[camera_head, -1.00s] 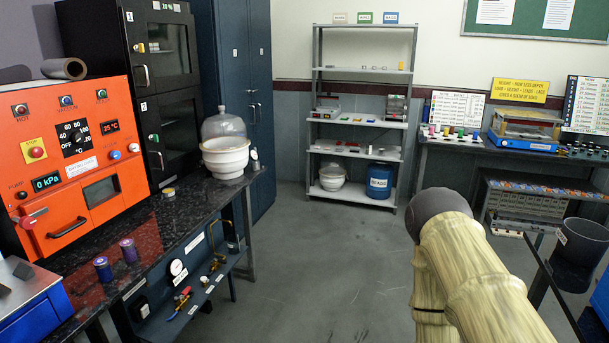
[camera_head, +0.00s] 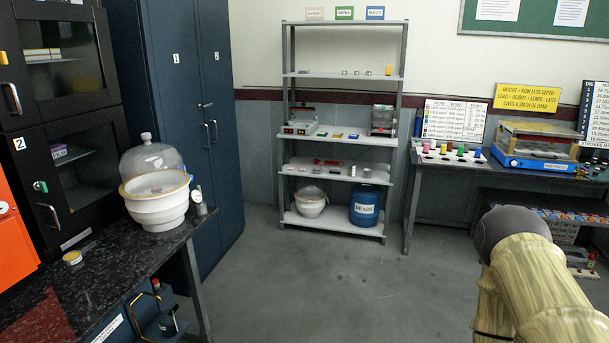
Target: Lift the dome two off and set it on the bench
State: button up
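A clear glass dome (camera_head: 150,161) with a knob on top sits on a white bowl-shaped base (camera_head: 158,207) with a yellowish rim, a desiccator at the far end of the dark speckled bench (camera_head: 97,274). The dome appears seated on the rim. I cannot read a number on it. A small valve or gauge stands at the base's right side. Part of my arm shows at the lower right, well apart from the dome. My gripper's fingers are not in view.
A small yellow-topped tin (camera_head: 73,258) lies on the bench left of the desiccator. Dark cabinets (camera_head: 178,110) stand behind it. A metal shelf (camera_head: 345,140) holds a similar white bowl (camera_head: 310,201) and a blue BEADS drum (camera_head: 365,206). The floor between is clear.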

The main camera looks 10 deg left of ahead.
aim_at(150, 169)
jog(key=u, duration=0.45)
jog(key=i, duration=1.65)
jog(key=u, duration=0.75)
